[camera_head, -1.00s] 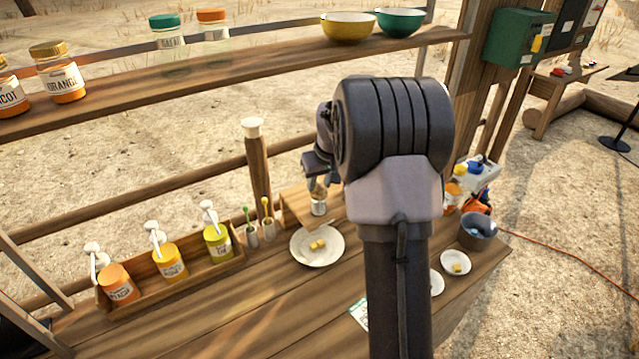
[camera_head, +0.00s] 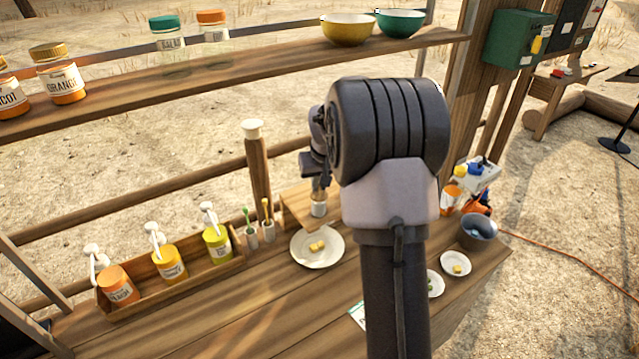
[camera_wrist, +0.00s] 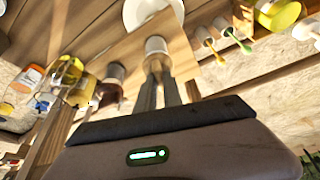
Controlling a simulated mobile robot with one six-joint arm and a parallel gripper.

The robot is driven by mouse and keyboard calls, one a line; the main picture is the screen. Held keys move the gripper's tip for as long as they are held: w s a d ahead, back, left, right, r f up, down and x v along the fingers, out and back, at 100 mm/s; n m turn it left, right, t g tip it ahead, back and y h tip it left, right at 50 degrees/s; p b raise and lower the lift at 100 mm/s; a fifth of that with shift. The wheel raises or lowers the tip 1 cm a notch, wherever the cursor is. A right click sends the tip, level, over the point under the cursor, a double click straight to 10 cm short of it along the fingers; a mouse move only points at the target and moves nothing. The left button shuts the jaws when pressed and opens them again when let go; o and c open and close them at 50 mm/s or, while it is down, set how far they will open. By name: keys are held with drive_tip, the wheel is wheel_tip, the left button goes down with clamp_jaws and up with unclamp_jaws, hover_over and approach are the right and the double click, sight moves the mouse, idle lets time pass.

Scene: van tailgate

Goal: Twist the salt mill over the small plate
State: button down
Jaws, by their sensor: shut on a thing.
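My gripper (camera_wrist: 158,78) is shut on the salt mill (camera_wrist: 157,46), a small upright cylinder with a pale lower part. In the head view the mill (camera_head: 319,208) is at the wooden riser, partly hidden by my gripper; I cannot tell whether it touches the riser. Two small white plates lie at the right of the counter, one with a yellow piece (camera_head: 456,270) and one with green bits (camera_head: 437,290), partly behind my arm. A larger white plate (camera_head: 304,256) with yellow cubes is in front of the riser.
A similar dark-topped mill (camera_wrist: 113,72) stands beside the held one. A grey bowl (camera_head: 477,238) is at the right end of the counter. A wooden box (camera_head: 190,279) of pump bottles is at the left. The shelf (camera_head: 240,75) crosses above.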

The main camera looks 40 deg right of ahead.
drive_tip(key=m, duration=0.2)
drive_tip(key=m+h+b, duration=0.1)
drive_tip(key=m, duration=0.1)
drive_tip(key=shift+w+a+g+h, duration=0.1)
drive_tip(key=shift+g+h, duration=0.2)
drive_tip(key=m+g+b, duration=0.1)
drive_tip(key=m, duration=0.3)
drive_tip(key=shift+w+a+h+b, duration=0.1)
drive_tip(key=shift+h+b, duration=0.25)
drive_tip(key=shift+h, duration=0.05)
drive_tip(key=m+g, duration=0.1)
drive_tip(key=m, duration=0.1)
drive_tip(key=m+g, duration=0.1)
drive_tip(key=m, duration=0.1)
drive_tip(key=shift+r+h+p, duration=0.1)
drive_tip(key=shift+h+p, duration=0.2)
drive_tip(key=shift+p, duration=0.1)
drive_tip(key=shift+w+m+g+p, duration=0.15)
drive_tip(key=shift+m+g+p, duration=0.6)
drive_tip(key=shift+m, duration=1.15)
drive_tip(key=c, duration=1.5)
unclamp_jaws()
